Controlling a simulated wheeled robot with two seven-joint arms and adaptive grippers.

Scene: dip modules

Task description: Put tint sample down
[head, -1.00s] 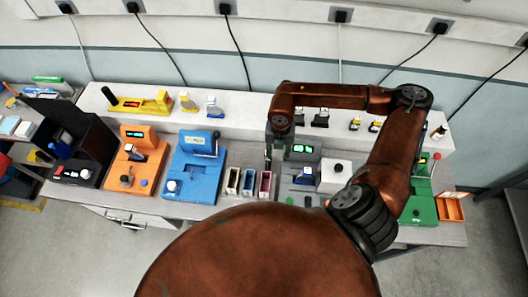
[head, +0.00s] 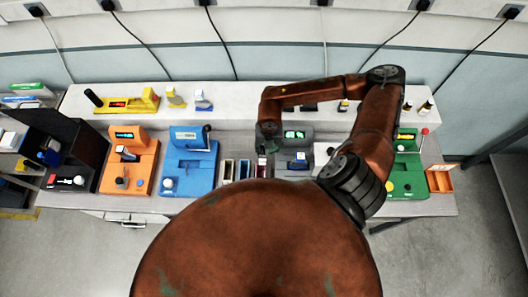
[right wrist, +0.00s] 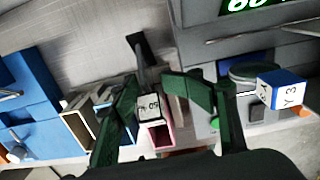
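My right gripper (right wrist: 150,88) shows in the right wrist view with its two green fingers spread apart. A small block with a white, marked top (right wrist: 150,108), likely the tint sample, shows between the fingers, over or in a pink-walled bin (right wrist: 158,139). The right finger stands clear of it; whether the left one touches it is unclear. In the head view the right gripper (head: 268,142) hangs just behind the row of narrow bins (head: 244,169), and the block cannot be made out. My left gripper is not in view.
A blue-sided block marked Y 3 (right wrist: 282,90) sits at the grey machine (head: 294,147) right of the bins. A blue machine (head: 189,160) stands left of them, an orange one (head: 130,165) further left. A green machine (head: 407,174) stands at the right.

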